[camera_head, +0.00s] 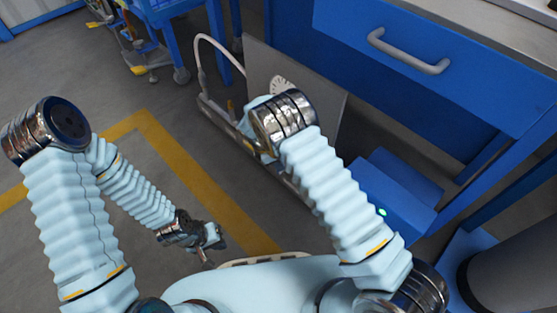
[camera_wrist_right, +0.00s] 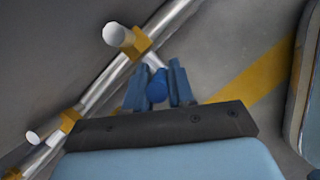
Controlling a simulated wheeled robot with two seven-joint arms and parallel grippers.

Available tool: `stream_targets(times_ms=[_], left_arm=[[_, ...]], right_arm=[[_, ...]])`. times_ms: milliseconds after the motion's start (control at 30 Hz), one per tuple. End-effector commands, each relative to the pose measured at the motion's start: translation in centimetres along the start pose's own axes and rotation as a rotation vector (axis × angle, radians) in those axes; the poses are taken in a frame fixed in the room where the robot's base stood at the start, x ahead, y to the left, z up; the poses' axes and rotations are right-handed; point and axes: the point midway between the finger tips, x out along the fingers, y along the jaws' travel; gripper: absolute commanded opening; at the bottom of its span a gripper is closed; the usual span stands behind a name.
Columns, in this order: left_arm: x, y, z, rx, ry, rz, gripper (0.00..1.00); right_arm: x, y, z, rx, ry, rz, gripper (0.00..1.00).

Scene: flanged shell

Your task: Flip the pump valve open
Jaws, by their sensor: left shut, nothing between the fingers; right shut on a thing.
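The pump assembly's metal pipe (camera_head: 213,112) runs along the base of a grey panel (camera_head: 325,95) in the head view. In the right wrist view the pipe (camera_wrist_right: 100,88) carries yellow fittings (camera_wrist_right: 137,43). A pale stem leads from one fitting toward a blue round-ended valve handle (camera_wrist_right: 157,90). My right gripper (camera_wrist_right: 158,92) is shut on this handle, with a blue finger on each side. In the head view my right arm hides that gripper and the handle. My left gripper (camera_head: 208,258) is shut and empty, low over the floor and away from the pump.
A round gauge (camera_head: 280,86) sits on the panel, and a white hose (camera_head: 205,42) curves up at its left. A blue workbench (camera_head: 430,75) with a drawer stands at right. A blue cart (camera_head: 180,15) stands at the back. The yellow-lined floor (camera_head: 165,145) is open at left.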

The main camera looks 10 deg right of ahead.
Motion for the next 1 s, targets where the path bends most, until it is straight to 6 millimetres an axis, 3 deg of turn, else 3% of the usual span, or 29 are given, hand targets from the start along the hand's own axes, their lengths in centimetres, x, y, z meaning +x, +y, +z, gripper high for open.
stream_targets(times_ms=[133,167,300,667,1000], left_arm=[[0.1,0.0,0.0,0.0,0.0,0.0,0.0],[0.1,0.0,0.0,0.0,0.0,0.0,0.0],[0.1,0.0,0.0,0.0,0.0,0.0,0.0],[-0.1,0.1,0.0,0.0,0.0,0.0,0.0],[-1.0,0.3,-0.1,-0.001,0.003,-0.002,0.0]], right_arm=[[0.1,0.2,0.1,-0.001,0.0,0.006,0.0],[0.1,0.2,0.1,-0.001,0.0,0.006,0.26],[0.1,0.1,0.0,-0.001,0.0,0.005,0.44],[-0.9,0.1,0.0,-0.001,0.001,0.004,0.44],[-8.8,0.1,0.1,0.0,0.002,0.006,0.44]])
